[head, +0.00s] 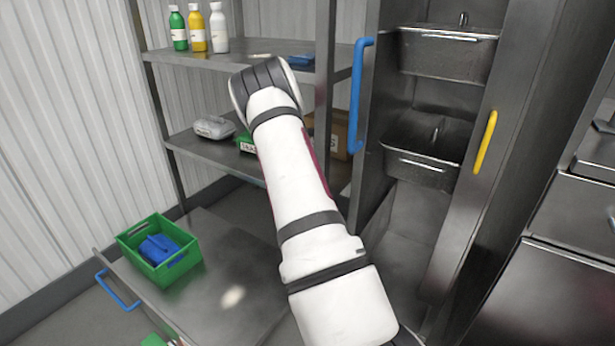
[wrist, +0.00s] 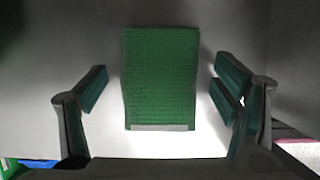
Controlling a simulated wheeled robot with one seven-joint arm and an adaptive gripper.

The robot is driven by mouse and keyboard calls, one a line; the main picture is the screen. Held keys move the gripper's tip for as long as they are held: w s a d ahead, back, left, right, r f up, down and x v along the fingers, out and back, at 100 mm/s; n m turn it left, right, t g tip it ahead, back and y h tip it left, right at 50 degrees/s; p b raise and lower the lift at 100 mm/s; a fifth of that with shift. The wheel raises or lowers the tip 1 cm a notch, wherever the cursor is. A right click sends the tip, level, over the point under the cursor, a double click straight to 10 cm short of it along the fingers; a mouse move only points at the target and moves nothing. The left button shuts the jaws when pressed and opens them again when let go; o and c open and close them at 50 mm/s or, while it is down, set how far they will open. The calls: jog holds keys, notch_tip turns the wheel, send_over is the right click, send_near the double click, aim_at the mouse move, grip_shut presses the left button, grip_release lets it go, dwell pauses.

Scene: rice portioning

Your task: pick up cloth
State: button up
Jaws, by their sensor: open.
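A green, rectangular, woven-looking cloth (wrist: 160,75) lies on a grey surface in the wrist view, with a pale strip along its near edge. My gripper (wrist: 160,90) is open. One finger is to the left of the cloth and one to the right, with a gap on each side, and nothing is held. The height of the fingers above the cloth is hard to judge. In the head view my arm hides the gripper, and I cannot make out this cloth there.
A metal rack (head: 235,67) carries bottles (head: 197,30), a flat blue item (head: 300,60) and a white package (head: 213,127). A cart (head: 215,290) bears a green crate (head: 130,250) with blue contents (head: 158,248). A steel cabinet with a blue handle (head: 357,100) stands right of my arm.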

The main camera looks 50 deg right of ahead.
jog(key=shift+c, duration=0.6)
jog(key=c, duration=1)
jog(key=shift+r, duration=0.35)
notch_tip(320, 180, up, 4)
jog(key=shift+f+p, duration=0.1)
jog(key=shift+p, duration=0.9)
jog(key=a+p, duration=0.1)
jog(key=a, duration=0.5)
jog(key=a+p, duration=0.1)
jog(key=a, duration=0.5)
jog(key=a+p, duration=0.2)
jog(key=a, duration=0.4)
jog(key=shift+s+f, duration=0.25)
jog(key=shift+s, duration=0.15)
